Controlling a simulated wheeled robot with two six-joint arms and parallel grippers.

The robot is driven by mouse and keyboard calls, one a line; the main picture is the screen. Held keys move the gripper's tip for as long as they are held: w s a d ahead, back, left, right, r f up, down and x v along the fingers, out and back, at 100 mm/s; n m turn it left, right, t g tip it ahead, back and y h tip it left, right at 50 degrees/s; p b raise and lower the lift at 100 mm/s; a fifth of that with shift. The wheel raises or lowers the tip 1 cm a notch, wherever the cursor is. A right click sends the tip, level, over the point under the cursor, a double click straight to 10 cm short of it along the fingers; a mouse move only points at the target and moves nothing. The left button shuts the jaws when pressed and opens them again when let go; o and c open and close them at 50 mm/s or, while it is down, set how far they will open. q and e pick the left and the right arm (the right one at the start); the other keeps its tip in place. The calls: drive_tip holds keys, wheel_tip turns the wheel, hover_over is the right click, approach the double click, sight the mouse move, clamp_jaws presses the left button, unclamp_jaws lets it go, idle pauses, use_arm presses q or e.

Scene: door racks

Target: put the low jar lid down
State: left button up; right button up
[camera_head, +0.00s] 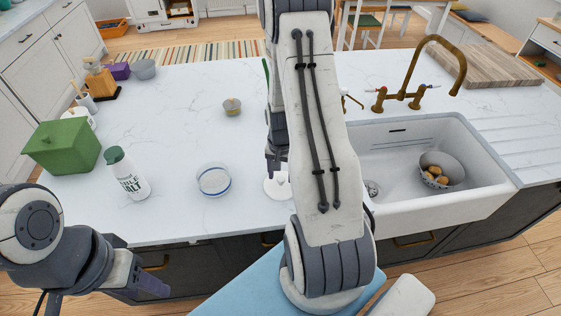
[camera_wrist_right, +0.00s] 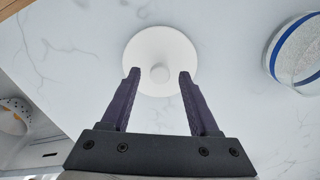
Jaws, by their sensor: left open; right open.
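The low jar lid is a white disc with a round knob (camera_head: 276,188). It lies flat on the counter near the front edge, partly hidden by my right arm in the head view. In the right wrist view the lid (camera_wrist_right: 160,50) is ahead of my right gripper (camera_wrist_right: 159,76). The fingers are open on either side of the knob with gaps between. The low glass jar with a blue band (camera_head: 213,180) stands open left of the lid; it also shows in the wrist view (camera_wrist_right: 296,50). My left gripper (camera_head: 152,287) is open and empty at the lower left.
A salt container (camera_head: 127,174) and a green box (camera_head: 63,147) stand on the left. A small lidded pot (camera_head: 232,106) is farther back. The sink (camera_head: 420,160) with a colander (camera_head: 441,170) is right of my right arm. The counter around the jar is clear.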

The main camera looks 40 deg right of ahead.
sight(281, 178)
wheel_tip(281, 178, up, 11)
drive_tip(key=b, duration=0.2)
drive_tip(key=a+r+n, duration=0.4)
drive_tip(key=a, duration=0.6)
drive_tip(key=s+a+r+n, duration=0.2)
drive_tip(key=s+a+n, duration=0.5)
drive_tip(key=a, duration=0.3)
drive_tip(key=s+a+r+n+y, duration=0.1)
drive_tip(key=s+a+r+n, duration=0.1)
drive_tip(key=s+a+n, duration=0.5)
drive_tip(key=s+a, duration=0.2)
drive_tip(key=a, duration=0.2)
drive_tip(key=shift+s+r, duration=0.2)
drive_tip(key=shift+r, duration=0.05)
wheel_tip(281, 178, down, 3)
drive_tip(key=b, duration=0.3)
drive_tip(key=shift+f+b, duration=0.2)
drive_tip(key=shift+b, duration=0.2)
